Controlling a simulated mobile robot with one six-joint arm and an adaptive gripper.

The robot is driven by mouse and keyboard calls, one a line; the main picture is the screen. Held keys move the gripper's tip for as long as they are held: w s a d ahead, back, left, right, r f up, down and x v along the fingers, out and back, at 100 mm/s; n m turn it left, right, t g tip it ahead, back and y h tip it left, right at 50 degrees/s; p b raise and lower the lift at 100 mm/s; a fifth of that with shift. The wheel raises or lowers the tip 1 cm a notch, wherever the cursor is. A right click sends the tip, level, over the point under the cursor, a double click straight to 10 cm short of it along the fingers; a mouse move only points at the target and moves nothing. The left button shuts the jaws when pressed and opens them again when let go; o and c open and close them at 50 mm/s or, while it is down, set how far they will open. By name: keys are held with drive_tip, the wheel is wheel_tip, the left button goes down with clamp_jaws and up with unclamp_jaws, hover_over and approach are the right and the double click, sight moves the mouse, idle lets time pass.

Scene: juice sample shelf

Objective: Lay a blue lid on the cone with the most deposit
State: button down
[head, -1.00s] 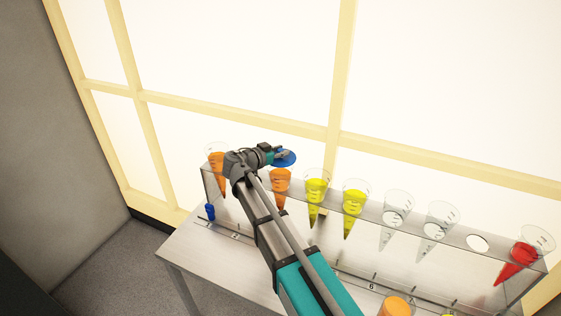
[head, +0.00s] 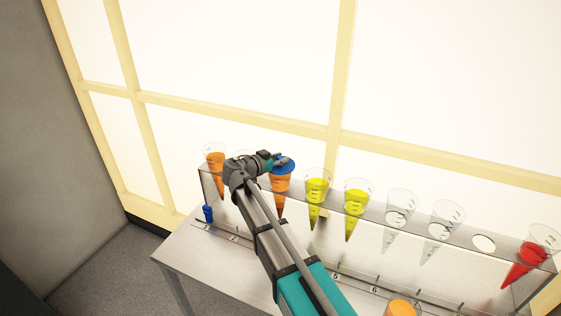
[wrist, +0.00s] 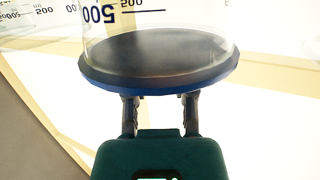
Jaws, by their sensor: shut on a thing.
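My gripper (head: 271,161) is shut on a blue lid (head: 286,161) by its edge. In the head view the lid lies across the mouth of an orange-filled cone (head: 280,186); I cannot tell whether they touch. In the wrist view the fingers (wrist: 160,100) grip the near rim of the lid (wrist: 158,86), and clear marked cone wall shows around and above the lid. Another orange cone (head: 216,163) stands at the left end of the rack. Two yellow cones (head: 317,188) (head: 355,200) stand to the right. Any deposit is too small to tell.
A small blue object (head: 208,213) stands on the table at left. An orange-topped container (head: 401,308) is in front.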

drive_tip(key=shift+f, duration=0.15)
drive_tip(key=shift+c, duration=2.2)
unclamp_jaws()
drive_tip(key=shift+s+a+r, duration=0.1)
drive_tip(key=shift+a+r, duration=0.05)
drive_tip(key=shift+r, duration=0.1)
drive_tip(key=p+v, duration=0.2)
drive_tip(key=v, duration=0.9)
drive_tip(key=shift+s+a, duration=0.15)
drive_tip(key=shift+s, duration=0.15)
